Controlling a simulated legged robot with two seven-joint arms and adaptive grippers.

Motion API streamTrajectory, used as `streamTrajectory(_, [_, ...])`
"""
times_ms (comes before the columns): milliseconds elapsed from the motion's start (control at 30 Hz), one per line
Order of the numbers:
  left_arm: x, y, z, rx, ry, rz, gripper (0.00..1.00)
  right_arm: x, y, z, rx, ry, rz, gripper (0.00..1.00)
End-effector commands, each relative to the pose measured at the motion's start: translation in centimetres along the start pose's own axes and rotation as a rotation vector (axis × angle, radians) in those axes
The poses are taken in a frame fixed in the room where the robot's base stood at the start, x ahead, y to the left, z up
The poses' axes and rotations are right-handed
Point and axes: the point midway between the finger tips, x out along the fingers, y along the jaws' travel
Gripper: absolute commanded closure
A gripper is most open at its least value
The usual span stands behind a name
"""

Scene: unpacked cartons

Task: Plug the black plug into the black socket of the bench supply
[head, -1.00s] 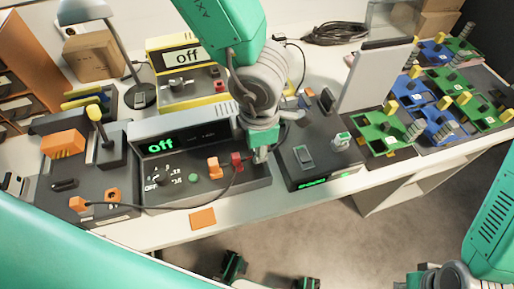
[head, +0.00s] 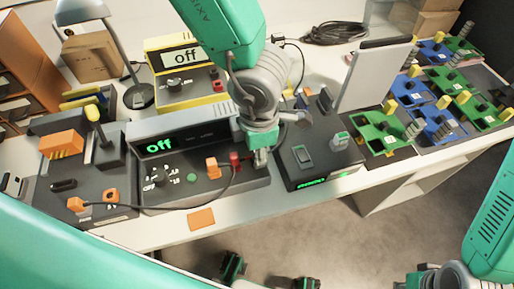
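The bench supply (head: 160,192) is the dark grey box with a green "off" display (head: 160,146), a knob and a green button on its front. An orange plug (head: 212,167) stands upright in its panel, and a red connector (head: 235,160) is just right of that. My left gripper (head: 259,160) points down over the right end of the panel, right of the red connector. Its fingers are small and dark, and I cannot tell whether they are open or shut. The black plug and black socket cannot be made out there.
A yellow supply (head: 188,80) showing "off" stands behind. A dark box (head: 317,160) with a switch is close on the right. A dark unit with an orange plug (head: 75,204) is on the left. An orange card (head: 201,219) lies near the bench edge.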

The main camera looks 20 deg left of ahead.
Motion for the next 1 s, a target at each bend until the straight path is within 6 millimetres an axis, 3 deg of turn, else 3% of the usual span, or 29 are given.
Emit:
streamTrajectory(300, [-0.1, 0.0, 0.0, 0.000, 0.000, 0.000, 0.60, 0.0, 0.0, 0.0, 0.000, 0.001, 0.000, 1.00])
streamTrajectory(433, [-1.0, 0.0, 0.1, -0.002, -0.003, 0.000, 0.60, -0.1, 0.0, 0.2, 0.000, 0.002, 0.000, 1.00])
streamTrajectory(800, [-8.4, 0.1, 0.2, -0.002, -0.005, 0.000, 0.60, -0.1, 0.0, 0.2, 0.000, 0.003, 0.000, 1.00])
streamTrajectory(1000, [-11.1, 0.1, 0.2, -0.001, -0.002, 0.000, 0.60, -0.1, 0.0, 0.2, 0.000, 0.003, 0.000, 1.00])
